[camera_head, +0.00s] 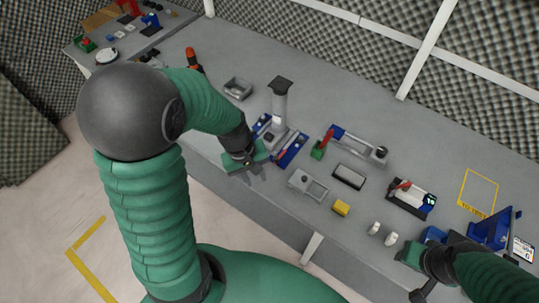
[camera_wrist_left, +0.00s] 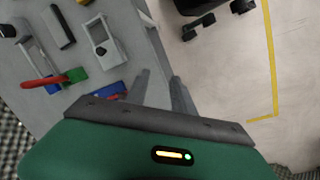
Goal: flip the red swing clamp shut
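A red lever (camera_head: 328,137) stands up beside a green block (camera_head: 318,152) at the left end of a grey and blue rail fixture (camera_head: 358,146). In the left wrist view the red lever (camera_wrist_left: 42,82) lies at the left, next to the green block (camera_wrist_left: 75,75). Another red handle (camera_head: 400,185) sits on a black and white device further right; I cannot tell for certain which is the swing clamp. My left gripper (camera_head: 254,174) is at the bench's front edge, left of both; its fingers (camera_wrist_left: 162,90) are apart and empty. My right gripper (camera_head: 418,270) is at the lower right, its fingers unclear.
A grey column on a blue base (camera_head: 279,105) stands close to my left gripper. A grey box (camera_head: 308,185), a black tray (camera_head: 349,177), a yellow block (camera_head: 341,207) and white pegs (camera_head: 390,239) lie along the front. A blue stand (camera_head: 492,230) is at right.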

